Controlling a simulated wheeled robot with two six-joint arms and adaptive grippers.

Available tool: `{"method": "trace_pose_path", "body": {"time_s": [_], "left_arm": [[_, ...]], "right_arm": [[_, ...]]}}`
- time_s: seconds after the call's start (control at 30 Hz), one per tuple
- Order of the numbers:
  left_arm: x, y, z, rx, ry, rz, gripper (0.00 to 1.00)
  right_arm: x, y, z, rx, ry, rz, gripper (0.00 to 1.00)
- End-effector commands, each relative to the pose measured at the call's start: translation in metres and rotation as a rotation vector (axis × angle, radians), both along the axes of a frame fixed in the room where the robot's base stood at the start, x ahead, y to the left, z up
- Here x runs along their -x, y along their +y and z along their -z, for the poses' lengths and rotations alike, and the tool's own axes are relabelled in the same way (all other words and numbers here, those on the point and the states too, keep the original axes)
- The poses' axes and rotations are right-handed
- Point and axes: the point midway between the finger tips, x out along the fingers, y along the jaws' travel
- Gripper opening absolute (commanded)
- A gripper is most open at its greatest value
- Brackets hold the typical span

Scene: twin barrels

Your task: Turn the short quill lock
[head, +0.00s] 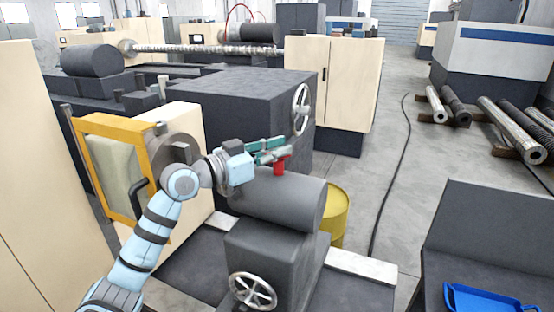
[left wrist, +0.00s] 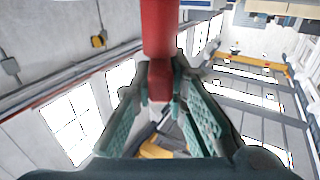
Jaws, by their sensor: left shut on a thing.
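The short quill lock is a red lever (head: 280,166) on top of the dark grey cylindrical tailstock barrel (head: 270,203). My left gripper (head: 283,150) reaches over the barrel from the left, with its green fingers at the red lever. In the left wrist view, the red lever (left wrist: 160,30) comes down from the top edge, and its end lies between the two green fingers of my left gripper (left wrist: 160,88). The fingers are shut on it. The lever's base is partly hidden in the head view. My right gripper is not in view.
A handwheel (head: 252,291) is on the tailstock's front. A yellow drum (head: 337,214) stands behind the barrel. A yellow-framed guard (head: 138,130) is close to my left arm. A blue tray (head: 490,301) lies at the lower right.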

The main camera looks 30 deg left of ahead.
Motion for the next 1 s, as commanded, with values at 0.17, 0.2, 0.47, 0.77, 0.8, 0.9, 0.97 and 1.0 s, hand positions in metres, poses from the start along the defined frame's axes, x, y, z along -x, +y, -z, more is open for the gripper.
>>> {"method": "trace_pose_path", "body": {"time_s": [0.17, 0.2, 0.47, 0.77, 0.8, 0.9, 0.97, 1.0], "left_arm": [[-0.001, 0.001, 0.009, 0.003, 0.000, 0.145, 0.00], [-0.001, 0.001, 0.008, 0.003, 0.001, 0.176, 0.00], [0.000, 0.000, 0.006, 0.002, 0.005, 0.327, 0.00], [0.000, -0.001, 0.005, 0.000, 0.008, 0.394, 0.00], [0.000, -0.001, 0.005, -0.001, 0.008, 0.396, 0.00], [0.000, -0.001, 0.005, -0.001, 0.008, 0.399, 0.00], [0.000, -0.001, 0.005, -0.001, 0.009, 0.399, 0.00], [0.000, -0.001, 0.005, -0.001, 0.009, 0.399, 0.00]], "right_arm": [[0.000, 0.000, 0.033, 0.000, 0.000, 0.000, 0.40], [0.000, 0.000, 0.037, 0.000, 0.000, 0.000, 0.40], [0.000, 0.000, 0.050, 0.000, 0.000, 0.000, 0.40], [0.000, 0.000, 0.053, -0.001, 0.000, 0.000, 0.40], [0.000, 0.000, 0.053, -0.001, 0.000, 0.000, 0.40], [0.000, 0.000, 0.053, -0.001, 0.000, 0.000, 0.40], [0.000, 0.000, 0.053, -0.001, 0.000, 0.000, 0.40], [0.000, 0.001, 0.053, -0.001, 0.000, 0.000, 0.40]]}}
